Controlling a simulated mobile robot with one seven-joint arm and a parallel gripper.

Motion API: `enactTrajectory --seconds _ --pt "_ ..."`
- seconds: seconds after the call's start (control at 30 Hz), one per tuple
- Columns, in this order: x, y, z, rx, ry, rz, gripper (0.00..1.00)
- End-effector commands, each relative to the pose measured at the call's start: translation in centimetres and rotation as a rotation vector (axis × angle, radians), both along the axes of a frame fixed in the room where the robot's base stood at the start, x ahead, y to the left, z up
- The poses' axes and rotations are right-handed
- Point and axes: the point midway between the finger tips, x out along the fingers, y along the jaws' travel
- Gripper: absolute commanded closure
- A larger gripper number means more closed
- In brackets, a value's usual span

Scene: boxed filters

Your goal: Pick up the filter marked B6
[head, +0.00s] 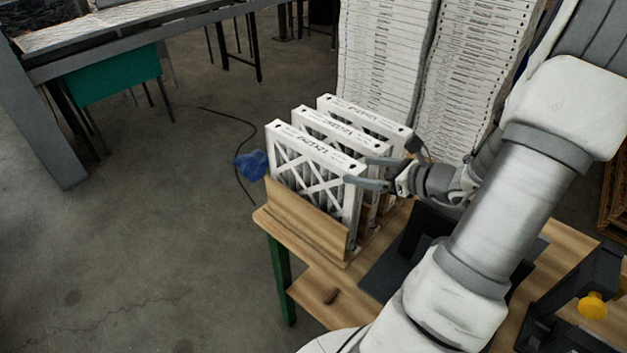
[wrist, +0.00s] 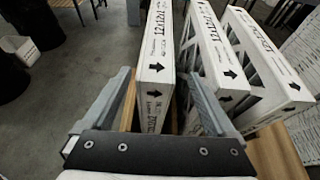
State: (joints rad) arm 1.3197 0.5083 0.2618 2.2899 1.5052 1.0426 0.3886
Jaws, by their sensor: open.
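Three white-framed filters with dark printing stand upright in a wooden rack (head: 310,220): a front one (head: 315,150), a middle one (head: 335,130) and a back one (head: 365,114). No B6 mark is readable on any of them. My gripper (head: 366,172) is open at the right end of the front filter. In the wrist view its fingers (wrist: 158,76) lie on either side of the front filter (wrist: 155,50), with the right finger between it and the middle filter (wrist: 210,50). The back filter (wrist: 258,60) is farther right. Contact cannot be told.
The rack stands on a wooden table (head: 315,290) with green legs. Tall stacks of white boxes (head: 385,60) rise behind it. A blue object (head: 250,164) shows left of the rack. A yellow knob (head: 592,306) is at the right. Floor at left is mostly clear.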

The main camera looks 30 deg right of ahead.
Motion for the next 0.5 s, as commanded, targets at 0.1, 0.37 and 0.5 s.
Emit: enactTrajectory --seconds 0.1,0.37,0.5 --pt "-0.1 0.1 -1.4 0.012 0.006 -0.004 0.09" --pt "-0.1 0.1 -5.3 0.010 0.007 -0.003 0.09" --pt "0.0 0.1 -7.5 0.008 0.005 -0.003 0.09"
